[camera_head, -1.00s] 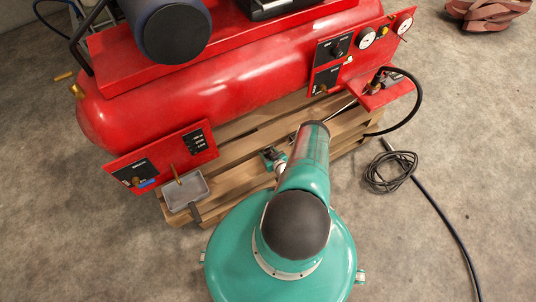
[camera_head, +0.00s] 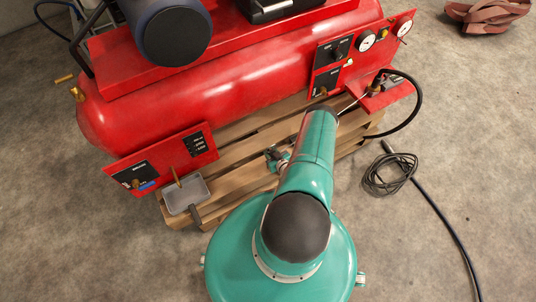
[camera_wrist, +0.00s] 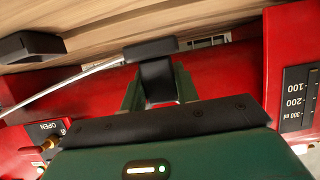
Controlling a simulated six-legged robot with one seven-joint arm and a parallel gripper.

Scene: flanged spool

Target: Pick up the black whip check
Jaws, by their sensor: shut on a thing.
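In the wrist view, my gripper (camera_wrist: 158,90) has its two green fingers closed on the black whip check (camera_wrist: 156,68). The black part has a wider bar across its top and stands up between the fingers. A thin silver cable (camera_wrist: 72,88) runs from beside this bar to the left edge. A short stretch of silver cable (camera_head: 350,104) shows there, beside the red bracket.
The red compressor (camera_head: 240,72) stands on a wooden pallet (camera_head: 240,150). A grey tray (camera_head: 184,192) is at the pallet's left front corner. A black hose (camera_head: 420,96) loops at the right.

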